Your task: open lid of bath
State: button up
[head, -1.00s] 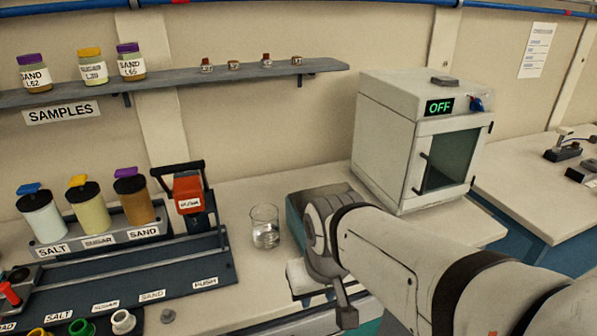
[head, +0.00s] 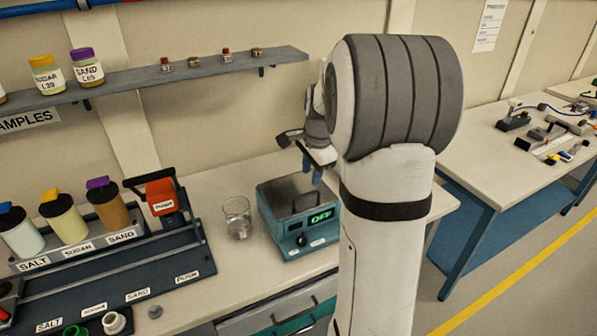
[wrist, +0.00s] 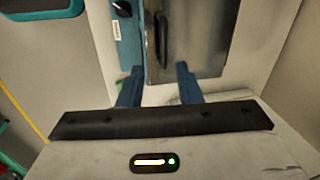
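The bath (head: 275,232) is a teal box with a lit OFF display and a dark knob on its front, standing on the white bench. Its grey metal lid (head: 279,191) lies shut on top and carries a dark handle (head: 305,202). In the wrist view, the lid (wrist: 195,50) shows ahead of the fingers, with its black handle (wrist: 161,38) between their lines. My gripper (head: 314,172) is above the back of the bath in the head view. Its two blue fingers (wrist: 158,76) are apart with nothing between them, so it is open and clear of the handle.
A glass beaker (head: 237,218) stands just left of the bath. A dark rack (head: 180,248) with salt, sugar and sand dispensers is further left. A shelf (head: 205,77) with jars and small vials runs along the wall. Another bench (head: 500,160) stands at right.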

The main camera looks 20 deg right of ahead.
aim_at(310, 194)
jog(key=shift+m, duration=0.4)
jog(key=f, duration=0.2)
jog(key=w+f+p, duration=0.1)
jog(key=f, duration=0.2)
jog(key=w+d+f, duration=0.1)
jog(key=f, duration=0.2)
jog(key=shift+w, duration=0.15)
jog(key=shift+r, duration=0.1)
grip_shut()
